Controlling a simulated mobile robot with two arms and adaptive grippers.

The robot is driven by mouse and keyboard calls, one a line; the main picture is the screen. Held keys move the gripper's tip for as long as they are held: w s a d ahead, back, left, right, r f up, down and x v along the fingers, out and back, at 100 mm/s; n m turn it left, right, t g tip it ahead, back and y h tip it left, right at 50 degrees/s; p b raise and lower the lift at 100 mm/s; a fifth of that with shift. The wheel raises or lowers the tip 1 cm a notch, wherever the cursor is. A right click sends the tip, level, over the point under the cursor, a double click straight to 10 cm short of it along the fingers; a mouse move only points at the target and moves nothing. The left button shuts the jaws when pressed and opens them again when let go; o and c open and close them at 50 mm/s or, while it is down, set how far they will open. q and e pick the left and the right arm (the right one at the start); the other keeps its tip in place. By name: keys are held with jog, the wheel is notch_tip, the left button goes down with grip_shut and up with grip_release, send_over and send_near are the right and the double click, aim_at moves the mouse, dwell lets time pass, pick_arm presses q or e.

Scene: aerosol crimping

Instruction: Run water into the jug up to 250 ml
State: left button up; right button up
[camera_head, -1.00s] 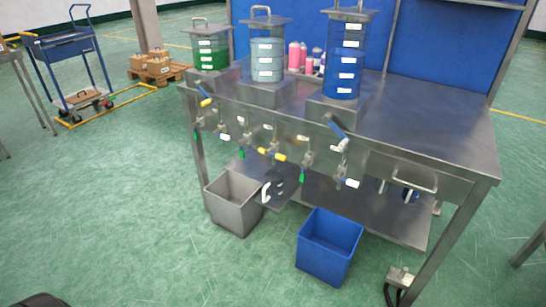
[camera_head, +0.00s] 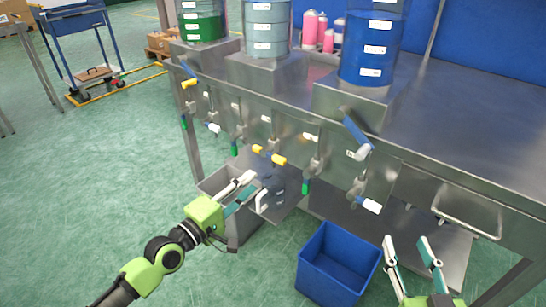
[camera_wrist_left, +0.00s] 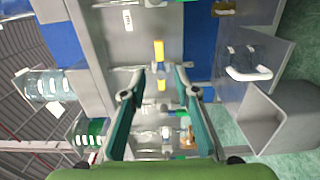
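The jug (camera_head: 272,184) looks see-through and has a white handle; it stands on the small shelf under the taps, partly hidden by my left gripper. Its white handle also shows at the right of the left wrist view (camera_wrist_left: 248,72). I cannot read its scale or tell its water level. The clear-water tank (camera_head: 266,38) stands between the green and blue tanks, with yellow-handled taps (camera_head: 272,157) below. My left gripper (camera_head: 254,183) is open, with its fingertips near the jug, and nothing shows held in it. My right gripper (camera_head: 407,239) is open and empty at the lower right.
A grey bin (camera_head: 245,225) stands below the jug, and a blue bin (camera_head: 338,262) stands on the floor to its right. The green tank (camera_head: 203,24) and blue tank (camera_head: 370,50) stand on the steel bench (camera_head: 460,130). A drawer handle (camera_head: 467,222) sticks out at the right.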

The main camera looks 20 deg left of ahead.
aim_at(277, 162)
pick_arm(q)
jog(key=b+x, duration=0.1)
jog(key=x, duration=0.7)
jog(key=shift+w+d, duration=0.1)
jog(key=shift+d, duration=0.1)
jog(key=b+x, duration=0.1)
jog(key=x, duration=0.3)
jog(key=shift+w, duration=0.15)
jog(key=shift+w+d, duration=0.15)
jog(key=shift+w, duration=0.25)
pick_arm(e)
notch_tip(277, 162, up, 12)
jog(key=s+a+t+y, duration=0.1)
jog(key=s+t+y, duration=0.1)
jog(key=t, duration=0.4)
jog(key=shift+f, duration=0.15)
pick_arm(q)
grip_shut()
